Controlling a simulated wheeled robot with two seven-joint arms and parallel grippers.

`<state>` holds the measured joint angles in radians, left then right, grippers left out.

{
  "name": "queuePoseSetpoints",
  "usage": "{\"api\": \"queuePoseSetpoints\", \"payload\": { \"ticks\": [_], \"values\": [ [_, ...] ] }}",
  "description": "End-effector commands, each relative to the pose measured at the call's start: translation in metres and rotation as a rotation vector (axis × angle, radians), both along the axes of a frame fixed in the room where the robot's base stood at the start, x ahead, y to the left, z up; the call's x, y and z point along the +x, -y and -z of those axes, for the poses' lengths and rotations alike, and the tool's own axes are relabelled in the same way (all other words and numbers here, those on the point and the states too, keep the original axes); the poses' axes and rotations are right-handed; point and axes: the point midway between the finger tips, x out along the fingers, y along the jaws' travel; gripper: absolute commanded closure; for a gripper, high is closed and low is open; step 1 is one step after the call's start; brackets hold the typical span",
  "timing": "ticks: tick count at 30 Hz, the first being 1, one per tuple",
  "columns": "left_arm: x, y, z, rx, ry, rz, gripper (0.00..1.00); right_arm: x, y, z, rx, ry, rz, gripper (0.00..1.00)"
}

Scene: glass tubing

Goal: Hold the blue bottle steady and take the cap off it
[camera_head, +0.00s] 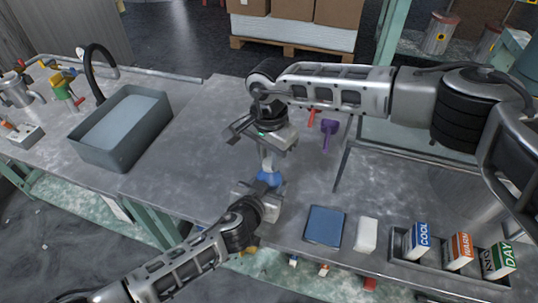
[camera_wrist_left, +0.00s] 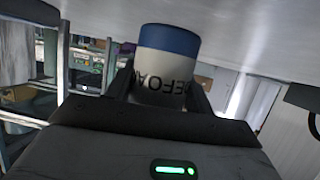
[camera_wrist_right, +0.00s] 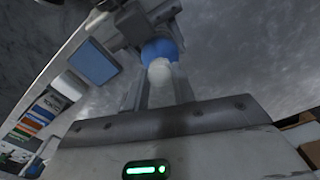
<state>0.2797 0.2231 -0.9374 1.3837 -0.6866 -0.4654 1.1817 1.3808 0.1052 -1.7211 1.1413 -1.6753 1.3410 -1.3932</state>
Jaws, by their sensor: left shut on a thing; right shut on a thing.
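The blue bottle (camera_head: 270,179) is upright near the table's front edge, with its blue shoulder showing in the head view. In the left wrist view the bottle (camera_wrist_left: 168,62) shows a blue band and a white label with dark letters. My left gripper (camera_head: 262,196) is shut on the bottle's body from the front. My right gripper (camera_head: 268,149) is above the bottle, shut on the white cap (camera_wrist_right: 160,72). The cap lies in line with the blue shoulder (camera_wrist_right: 160,48) in the right wrist view. I cannot tell whether it is still seated on the neck.
A blue pad (camera_head: 324,227) and a white block (camera_head: 366,235) lie to the right, beside a tray of labelled boxes (camera_head: 421,240). A purple tool (camera_head: 328,131) lies behind. A grey basin (camera_head: 122,130) stands left. The tabletop between basin and bottle is clear.

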Motion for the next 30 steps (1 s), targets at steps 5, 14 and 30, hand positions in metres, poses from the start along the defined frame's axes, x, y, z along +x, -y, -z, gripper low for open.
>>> {"api": "queuePoseSetpoints", "payload": {
  "ticks": [5,14,30],
  "values": [
    [0.0,0.0,0.0,0.0,-0.001,0.0,1.0,0.0,0.0,-0.004,0.001,0.001,0.0,1.0],
    [0.0,0.0,0.0,0.0,-0.001,0.0,1.0,0.0,0.0,-0.014,0.0,0.0,0.002,1.0],
    [0.0,0.0,0.0,0.0,-0.001,0.0,1.0,0.0,0.0,-0.022,0.0,0.0,0.002,1.0]
  ]
}}
